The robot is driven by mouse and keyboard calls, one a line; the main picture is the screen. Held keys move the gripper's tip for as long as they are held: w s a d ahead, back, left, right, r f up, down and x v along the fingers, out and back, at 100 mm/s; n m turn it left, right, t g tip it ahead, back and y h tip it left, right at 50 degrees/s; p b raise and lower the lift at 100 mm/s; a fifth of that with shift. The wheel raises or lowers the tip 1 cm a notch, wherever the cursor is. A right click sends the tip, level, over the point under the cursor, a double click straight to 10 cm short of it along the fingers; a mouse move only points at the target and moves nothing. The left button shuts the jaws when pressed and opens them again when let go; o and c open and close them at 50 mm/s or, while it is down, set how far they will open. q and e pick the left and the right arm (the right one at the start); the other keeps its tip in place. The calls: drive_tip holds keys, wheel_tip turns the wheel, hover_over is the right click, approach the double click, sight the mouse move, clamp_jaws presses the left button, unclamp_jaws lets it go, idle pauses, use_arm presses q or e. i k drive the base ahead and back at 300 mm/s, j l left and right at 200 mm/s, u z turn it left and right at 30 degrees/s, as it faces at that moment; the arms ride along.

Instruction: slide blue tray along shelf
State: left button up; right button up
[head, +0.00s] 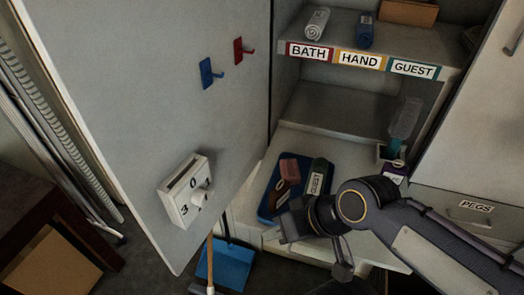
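The blue tray (266,208) lies on the low pale shelf (340,158) inside the open cabinet. A reddish-brown item (287,172) and a dark green item labelled GUEST (317,180) are on it. My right arm reaches in from the right, and its gripper (278,236) is at the tray's near end. The gripper and wrist hide the tray's near right part. I cannot tell whether the fingers touch the tray or how far apart they are. My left gripper is out of view.
An open grey door (150,90) with blue and red hooks and a white dial box (186,190) stands left. A blue dustpan (230,266) is on the floor below. A clear brush-like item (404,118) stands at the shelf's right. Above is a shelf labelled BATH, HAND, GUEST (345,42).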

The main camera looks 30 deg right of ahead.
sight(263, 215)
drive_tip(key=k+j+z, duration=0.1)
drive_tip(key=j+z, duration=0.2)
drive_tip(key=k+j+z, duration=0.1)
drive_tip(key=j+z, duration=0.2)
drive_tip(key=z, duration=1.05)
